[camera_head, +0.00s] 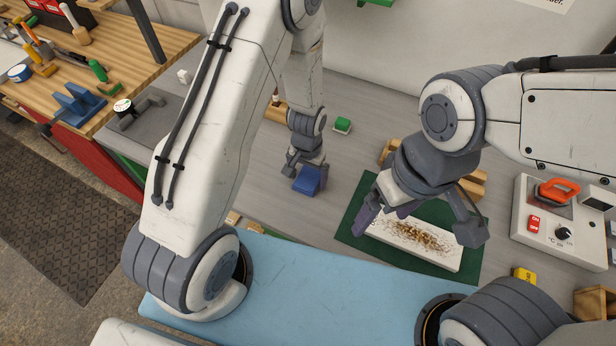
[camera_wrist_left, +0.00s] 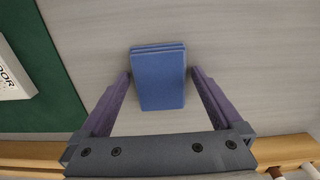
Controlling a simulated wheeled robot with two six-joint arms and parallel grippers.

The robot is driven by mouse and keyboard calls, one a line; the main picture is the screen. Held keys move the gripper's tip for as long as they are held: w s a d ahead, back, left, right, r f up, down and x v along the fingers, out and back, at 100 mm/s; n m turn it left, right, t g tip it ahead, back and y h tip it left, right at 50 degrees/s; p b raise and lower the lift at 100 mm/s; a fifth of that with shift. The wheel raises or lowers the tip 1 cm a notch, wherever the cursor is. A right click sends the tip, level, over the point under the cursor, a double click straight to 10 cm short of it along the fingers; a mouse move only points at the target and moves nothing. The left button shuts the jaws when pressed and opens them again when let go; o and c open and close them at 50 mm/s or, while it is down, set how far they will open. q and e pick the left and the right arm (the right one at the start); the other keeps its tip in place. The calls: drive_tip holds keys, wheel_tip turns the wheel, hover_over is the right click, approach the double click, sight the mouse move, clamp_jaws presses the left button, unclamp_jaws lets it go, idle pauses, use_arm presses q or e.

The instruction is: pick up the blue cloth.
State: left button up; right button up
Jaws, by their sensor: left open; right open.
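The folded blue cloth (camera_head: 308,180) lies on the grey bench top in the head view, left of the green mat. My left gripper (camera_head: 306,172) is right at it, with its fingers coming down around the cloth. In the left wrist view the blue cloth (camera_wrist_left: 158,78) shows as a neat layered block between the two purple fingers of my left gripper (camera_wrist_left: 160,85). The fingers are open, with a gap visible on both sides. My right gripper (camera_head: 418,222) is open and empty above the white board (camera_head: 425,250), which has brown specks on it.
The green mat (camera_head: 362,232) lies under the board. A small green-topped block (camera_head: 342,125) and wooden blocks (camera_head: 470,182) sit behind. A wooden bench (camera_head: 150,45) with tools is at the far left.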

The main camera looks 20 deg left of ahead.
sight(308, 179)
use_arm(q)
drive_tip(key=c, duration=1.2)
drive_tip(key=shift+o, duration=0.2)
drive_tip(key=shift+r, duration=0.15)
drive_tip(key=shift+r+b, duration=0.3)
drive_tip(key=shift+r, duration=0.25)
wheel_tip(308, 179, up, 2)
drive_tip(key=shift+r+b, duration=0.15)
drive_tip(key=shift+b, duration=0.3)
drive_tip(key=s+d+r+b, duration=0.2)
drive_tip(key=d+r, duration=0.5)
drive_tip(key=d, duration=0.4)
drive_tip(key=shift+d+r+b, duration=0.2)
drive_tip(key=shift+d+b, duration=0.1)
drive_tip(key=shift+b, duration=0.2)
drive_tip(key=shift+w, duration=0.1)
